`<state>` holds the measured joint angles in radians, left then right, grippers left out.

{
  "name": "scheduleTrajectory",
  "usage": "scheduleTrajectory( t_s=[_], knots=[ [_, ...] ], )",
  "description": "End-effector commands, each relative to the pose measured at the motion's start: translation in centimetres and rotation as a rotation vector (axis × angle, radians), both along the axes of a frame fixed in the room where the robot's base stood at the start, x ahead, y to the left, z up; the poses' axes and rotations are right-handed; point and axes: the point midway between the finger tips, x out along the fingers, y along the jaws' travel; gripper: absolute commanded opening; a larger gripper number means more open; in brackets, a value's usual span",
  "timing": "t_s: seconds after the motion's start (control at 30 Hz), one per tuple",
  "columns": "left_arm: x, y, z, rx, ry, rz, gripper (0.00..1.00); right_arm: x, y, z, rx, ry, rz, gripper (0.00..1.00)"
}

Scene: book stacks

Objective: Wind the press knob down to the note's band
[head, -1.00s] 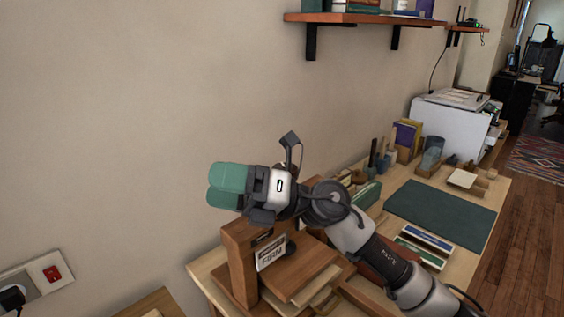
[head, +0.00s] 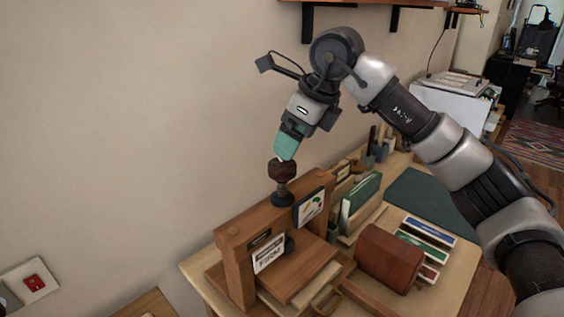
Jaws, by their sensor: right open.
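The book press (head: 238,265) is a wooden frame with a top beam, on the bench at the lower middle. Its dark brown knob (head: 282,170) stands upright on a dark spindle above the beam. A white note (head: 269,254) with a dark printed word, too small to read surely, is on the press front. A white card with a coloured dial (head: 309,206) is to its right; its pointer is too small to read. My right gripper (head: 284,157) points down with teal fingers, open, directly at the knob's top. Whether it touches is unclear. My left gripper is out of view.
A reddish-brown rounded block (head: 389,258) lies right of the press. Green books in a wooden holder (head: 358,200) stand behind it. A dark green mat (head: 432,200) lies on the bench farther right. The wall is close behind the press; a shelf (head: 365,4) hangs above.

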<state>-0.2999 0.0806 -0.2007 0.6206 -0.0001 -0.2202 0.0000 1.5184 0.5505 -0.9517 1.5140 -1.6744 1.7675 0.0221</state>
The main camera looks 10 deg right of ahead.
Motion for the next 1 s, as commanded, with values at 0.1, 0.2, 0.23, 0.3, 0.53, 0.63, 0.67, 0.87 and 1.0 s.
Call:
scheduleTrajectory(
  t_s=[0.1, 0.2, 0.23, 0.3, 0.53, 0.63, 0.67, 0.87, 1.0],
  knots=[
    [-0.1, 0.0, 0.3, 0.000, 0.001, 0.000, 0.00, 0.5, 0.8, -2.3, -0.001, 0.004, 0.003, 0.84],
    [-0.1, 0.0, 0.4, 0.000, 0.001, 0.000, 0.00, 0.9, 1.3, -3.9, 0.001, 0.002, 0.002, 0.84],
    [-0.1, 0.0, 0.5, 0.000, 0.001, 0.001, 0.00, 1.0, 1.5, -4.3, 0.002, 0.003, 0.002, 0.84],
    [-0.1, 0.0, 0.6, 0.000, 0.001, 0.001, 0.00, 1.3, 1.8, -5.2, 0.002, 0.003, 0.002, 0.84],
    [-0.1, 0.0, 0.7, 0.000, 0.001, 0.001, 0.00, 1.6, 2.2, -6.6, 0.003, 0.000, 0.003, 0.84],
    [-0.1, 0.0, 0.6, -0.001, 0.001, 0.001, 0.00, 1.7, 2.3, -6.7, 0.002, 0.000, 0.003, 0.84],
    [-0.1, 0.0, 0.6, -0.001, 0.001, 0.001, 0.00, 1.7, 2.3, -6.7, 0.002, 0.000, 0.003, 0.84],
    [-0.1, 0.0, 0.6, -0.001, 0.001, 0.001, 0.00, 1.7, 2.2, -6.6, 0.002, 0.000, 0.003, 0.72],
    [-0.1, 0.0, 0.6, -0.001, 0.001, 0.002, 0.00, 1.7, 2.2, -6.6, 0.002, 0.000, 0.003, 0.51]
  ],
)
